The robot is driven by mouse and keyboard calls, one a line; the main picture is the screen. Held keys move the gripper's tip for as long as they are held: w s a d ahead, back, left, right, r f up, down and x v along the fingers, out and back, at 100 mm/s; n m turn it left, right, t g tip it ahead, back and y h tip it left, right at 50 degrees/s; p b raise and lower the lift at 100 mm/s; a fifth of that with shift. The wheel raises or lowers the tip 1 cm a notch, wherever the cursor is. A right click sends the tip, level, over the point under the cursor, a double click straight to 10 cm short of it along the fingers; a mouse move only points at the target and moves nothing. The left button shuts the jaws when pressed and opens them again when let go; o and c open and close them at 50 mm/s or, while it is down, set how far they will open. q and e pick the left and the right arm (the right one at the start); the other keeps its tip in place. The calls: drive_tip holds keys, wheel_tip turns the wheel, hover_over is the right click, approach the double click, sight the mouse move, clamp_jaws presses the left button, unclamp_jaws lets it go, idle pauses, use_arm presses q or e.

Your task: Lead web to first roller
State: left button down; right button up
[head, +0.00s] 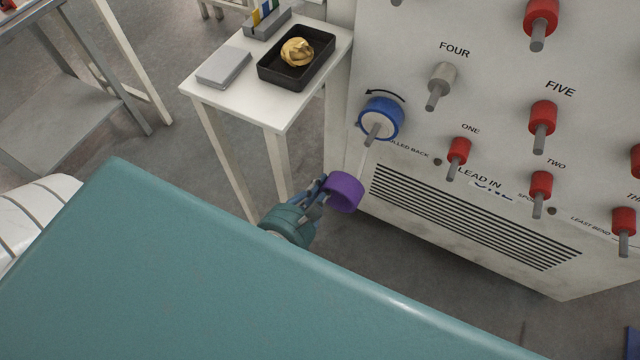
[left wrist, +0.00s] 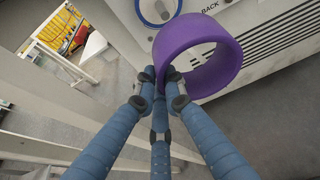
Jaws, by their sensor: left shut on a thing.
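The purple ring (head: 345,192) is held by my left gripper (head: 322,188), low in front of the white machine panel. In the left wrist view, the blue fingers (left wrist: 160,88) close on the near edge of the purple ring (left wrist: 228,62). The blue roll (head: 365,117) sits on a peg up and to the right of the ring; part of it shows in the left wrist view (left wrist: 140,12). A thin pale strip runs from the blue roll down toward the ring. The red roller labelled ONE (head: 459,150) is to the right of the ring, apart from it. My right gripper is not in view.
Other red rollers, TWO (head: 541,185) and FIVE (head: 542,116), and grey roller FOUR (head: 442,76) stick out of the panel. A white side table (head: 215,100) holds a black tray (head: 318,67) with a crumpled gold lump. A dark vent grille lies below the rollers.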

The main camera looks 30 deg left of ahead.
use_arm(q)
drive_tip(key=w+d+r+p, duration=0.1)
drive_tip(key=r+p, duration=0.1)
drive_tip(key=p, duration=0.1)
drive_tip(key=w+d+r+n+p, duration=0.1)
drive_tip(key=d+r+p, duration=0.1)
drive_tip(key=r+p, duration=0.1)
drive_tip(key=d+r+n+h+p, duration=0.1)
drive_tip(key=r+p, duration=0.2)
drive_tip(key=shift+w+d+r, duration=0.2)
drive_tip(key=shift+w+d, duration=0.1)
drive_tip(key=shift+w, duration=0.1)
drive_tip(key=w+d+r+n+h+p, duration=0.1)
drive_tip(key=w+d+r+n+p, duration=0.15)
drive_tip(key=d+r+p, duration=0.35)
drive_tip(key=w+p, duration=0.1)
drive_tip(key=w, duration=0.9)
drive_tip(key=shift+w+a+r+p, duration=0.2)
drive_tip(key=shift+w+r+p, duration=0.1)
drive_tip(key=shift+r+p, duration=0.1)
drive_tip(key=s, duration=0.8)
drive_tip(key=shift+a, duration=0.15)
